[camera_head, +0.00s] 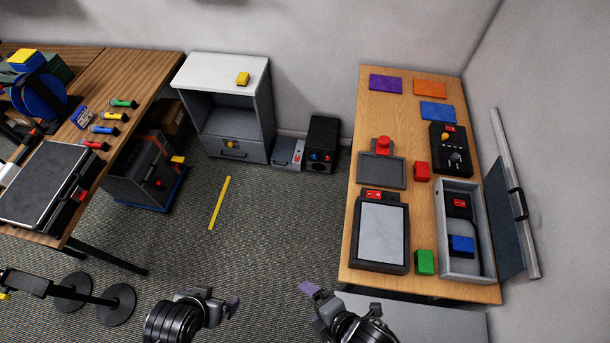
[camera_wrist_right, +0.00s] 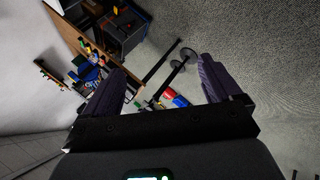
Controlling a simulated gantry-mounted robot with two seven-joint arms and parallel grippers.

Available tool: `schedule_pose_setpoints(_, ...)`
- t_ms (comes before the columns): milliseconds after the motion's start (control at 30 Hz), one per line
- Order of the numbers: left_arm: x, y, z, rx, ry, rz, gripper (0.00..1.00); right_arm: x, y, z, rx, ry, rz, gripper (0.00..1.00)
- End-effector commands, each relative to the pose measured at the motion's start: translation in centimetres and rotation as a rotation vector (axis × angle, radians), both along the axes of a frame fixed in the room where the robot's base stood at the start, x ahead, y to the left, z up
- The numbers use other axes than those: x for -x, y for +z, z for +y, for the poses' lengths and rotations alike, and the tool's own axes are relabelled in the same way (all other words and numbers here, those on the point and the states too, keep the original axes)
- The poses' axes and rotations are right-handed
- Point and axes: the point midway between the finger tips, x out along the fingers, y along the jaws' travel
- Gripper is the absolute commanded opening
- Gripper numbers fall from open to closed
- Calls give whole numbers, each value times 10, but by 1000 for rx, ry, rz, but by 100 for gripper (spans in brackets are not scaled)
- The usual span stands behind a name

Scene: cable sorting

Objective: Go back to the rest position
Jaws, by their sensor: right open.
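My right gripper (camera_head: 313,290) is at the bottom middle of the head view, over the floor left of the right-hand table. In the right wrist view its two purple fingers stand wide apart with nothing held between them; the right gripper (camera_wrist_right: 160,88) is open. My left gripper (camera_head: 231,308) is to the left of the right one at about the same height in the picture, over the carpet. Neither gripper touches anything visible.
The wooden table (camera_head: 417,105) at right holds several boxes, coloured blocks and mats. A grey cabinet (camera_head: 223,140) stands at the back. Open carpet lies between, with a yellow strip (camera_head: 219,203).

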Motion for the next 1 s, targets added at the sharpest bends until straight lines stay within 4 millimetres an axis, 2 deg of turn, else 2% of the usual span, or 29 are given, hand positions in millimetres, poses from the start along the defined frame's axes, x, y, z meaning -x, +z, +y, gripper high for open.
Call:
schedule_pose_setpoints(33, 0, 6, -1, 2, 1, 0, 100, -9, 6, -36, -15, -222, 90, 91)
schedule_pose_setpoints(100, 0, 8, -1, 5, 3, 0, 100, -19, 10, -87, -45, -542, 203, 91)
schedule_pose_setpoints(200, 0, 6, -2, 8, 5, 0, 100, -30, 22, -152, -130, -982, 316, 91)
schedule_pose_setpoints(300, 0, 5, -2, 9, 5, 0, 100, -24, 29, -186, -219, -1309, 419, 91)
schedule_pose_setpoints(433, 0, 5, -2, 9, 5, 0, 100, -10, 28, -195, -304, -1574, 539, 91)
schedule_pose_setpoints(600, 0, 5, -2, 8, 5, 0, 100, -2, 25, -198, -351, -1735, 608, 91)
schedule_pose_setpoints(1000, 0, 5, 1, -3, -3, 1, 100, -2, 25, -197, -376, -1771, 616, 91)
